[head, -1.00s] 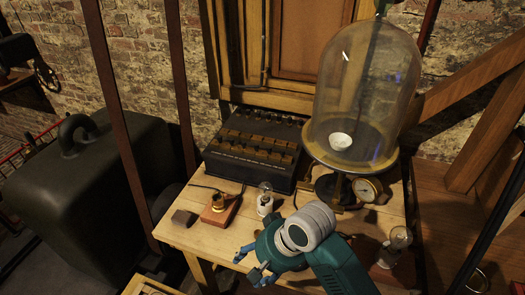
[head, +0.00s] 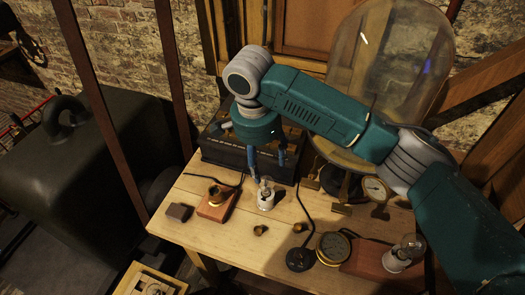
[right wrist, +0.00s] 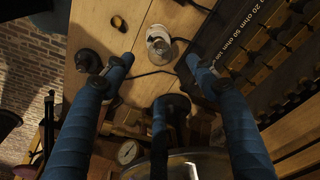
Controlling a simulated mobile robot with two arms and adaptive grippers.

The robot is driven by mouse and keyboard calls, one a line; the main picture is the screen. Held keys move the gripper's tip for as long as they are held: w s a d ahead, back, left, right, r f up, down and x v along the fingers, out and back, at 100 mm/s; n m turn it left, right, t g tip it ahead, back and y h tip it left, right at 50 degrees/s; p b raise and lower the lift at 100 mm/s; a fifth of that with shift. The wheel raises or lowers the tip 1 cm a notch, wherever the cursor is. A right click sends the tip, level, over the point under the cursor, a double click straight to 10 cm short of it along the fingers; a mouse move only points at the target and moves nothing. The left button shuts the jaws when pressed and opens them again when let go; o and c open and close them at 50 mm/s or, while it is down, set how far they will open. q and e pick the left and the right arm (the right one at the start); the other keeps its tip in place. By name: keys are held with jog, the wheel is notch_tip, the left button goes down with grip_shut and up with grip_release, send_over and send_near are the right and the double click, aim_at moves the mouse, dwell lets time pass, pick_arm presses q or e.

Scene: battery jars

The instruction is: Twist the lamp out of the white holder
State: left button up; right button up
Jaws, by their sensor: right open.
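A small clear glass lamp (head: 266,182) stands upright in the white holder (head: 265,200) near the middle of the wooden table. In the right wrist view the white holder (right wrist: 160,50) shows beyond my fingertips. My right gripper (head: 267,165) points down just behind and above the lamp, its blue fingers spread. In the right wrist view my right gripper (right wrist: 160,64) is open with nothing between its fingers. I cannot tell whether a finger touches the lamp. My left gripper is not in view.
A brown block with a brass socket (head: 216,198) lies left of the holder. A black resistance box (head: 222,155) stands behind. A glass bell jar (head: 385,70), a dial gauge (head: 376,189) and another lamp (head: 405,250) are at the right. Bare tabletop (head: 215,240) lies in front.

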aim_at(265, 179)
jog(key=f, duration=0.2)
jog(key=f+p, duration=0.1)
jog(key=f, duration=0.4)
jog(key=shift+w+d, duration=0.35)
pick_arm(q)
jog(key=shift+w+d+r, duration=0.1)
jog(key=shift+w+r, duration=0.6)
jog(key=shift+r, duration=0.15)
pick_arm(e)
jog(key=shift+f, duration=0.6)
jog(key=c, duration=1.4)
jog(key=shift+s+a+r+n+p, duration=0.15)
jog(key=shift+n+p, duration=0.25)
jog(key=shift+p, duration=0.55)
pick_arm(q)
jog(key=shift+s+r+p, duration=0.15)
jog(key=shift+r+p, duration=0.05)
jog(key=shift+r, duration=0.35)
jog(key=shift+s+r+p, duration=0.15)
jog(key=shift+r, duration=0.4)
pick_arm(e)
jog(key=shift+n+t, duration=0.3)
pick_arm(q)
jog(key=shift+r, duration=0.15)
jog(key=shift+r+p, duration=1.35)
jog(key=shift+p, duration=0.1)
pick_arm(e)
jog(key=shift+r, duration=1.1)
